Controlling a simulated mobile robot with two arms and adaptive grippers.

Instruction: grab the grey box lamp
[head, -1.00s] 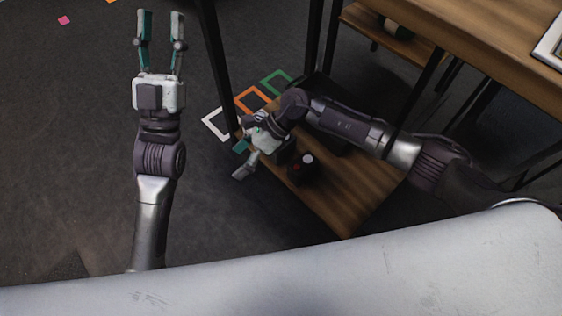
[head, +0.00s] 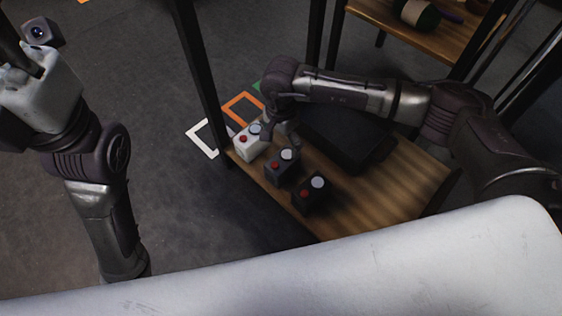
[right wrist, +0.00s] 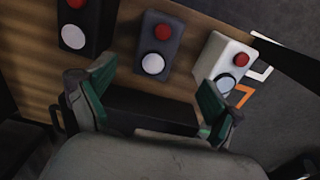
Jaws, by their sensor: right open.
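The grey box lamp (head: 280,168) stands on a low wooden shelf (head: 375,200), between a white box (head: 240,149) and a black box (head: 310,194). Each has a red button and a round pale lamp. In the right wrist view the grey box (right wrist: 163,43) lies ahead of my right gripper (right wrist: 155,88), roughly between its green fingers but beyond the tips. That gripper is open and empty. In the head view its wrist is behind the boxes and the fingers are mostly hidden. My left gripper (head: 30,65) is at the upper left, away from the shelf; its fingers are unclear.
A large dark case (head: 345,138) lies on the shelf behind the boxes; my right arm passes above it. A black post (head: 200,75) rises at the shelf's left corner. White (head: 204,139) and orange (head: 243,104) square outlines lie on the floor. Floor at left is clear.

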